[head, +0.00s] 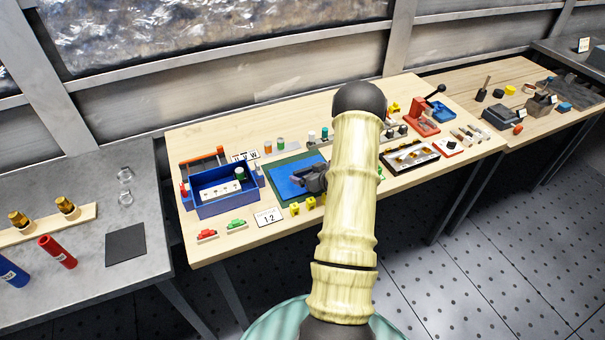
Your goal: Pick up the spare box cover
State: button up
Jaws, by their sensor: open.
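I cannot make out for certain which thing is the spare box cover. A flat blue panel (286,184) lies on a green mat (262,188) in the middle of the wooden bench, and a small blue tray-like piece (441,112) lies farther right. My gripper (296,181) shows as a dark shape just left of my arm, above or over the blue panel's right part. It is open, with nothing seen in it. My arm hides the middle of the bench, and the gripper's height above the panel is unclear.
A blue open box (224,207) holding a white strip stands left on the wooden bench (222,244). A "12" card (268,217) and yellow blocks (296,209) lie along the front. A red device (421,123) and a metal tray (410,160) are at right.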

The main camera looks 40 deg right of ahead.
jog(key=shift+w+f, duration=0.35)
jog(key=shift+w, duration=0.3)
jog(key=c, duration=1.4)
jog(key=shift+o, duration=0.2)
jog(key=shift+r, duration=0.1)
notch_tip(320, 180, up, 10)
jog(key=b, duration=0.1)
